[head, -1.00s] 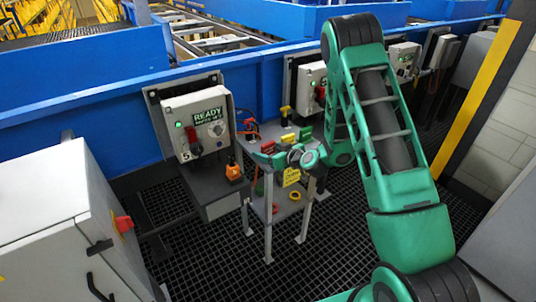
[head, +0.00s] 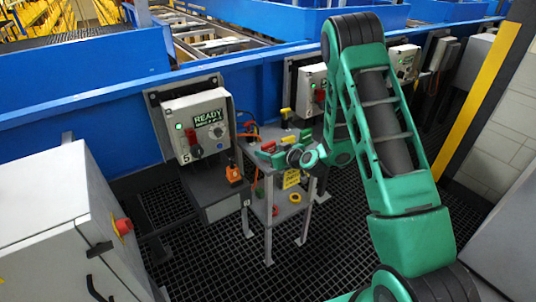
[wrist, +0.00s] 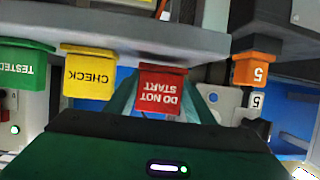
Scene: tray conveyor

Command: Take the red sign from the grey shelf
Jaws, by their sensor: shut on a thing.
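The red sign (wrist: 162,92), marked DO NOT START, hangs at the edge of the grey shelf (wrist: 120,38) and appears upside down in the wrist view. My gripper (wrist: 161,100) has its green fingers on either side of it and is shut on it. In the head view my gripper (head: 274,158) is at the front of the small grey shelf stand (head: 268,225), with a bit of red (head: 268,147) showing there. The fingertips are partly hidden behind the sign in the wrist view.
A yellow CHECK sign (wrist: 89,75) and a green TESTED sign (wrist: 25,66) hang left of the red sign in the wrist view. A control box (head: 197,125) stands left of the shelf stand.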

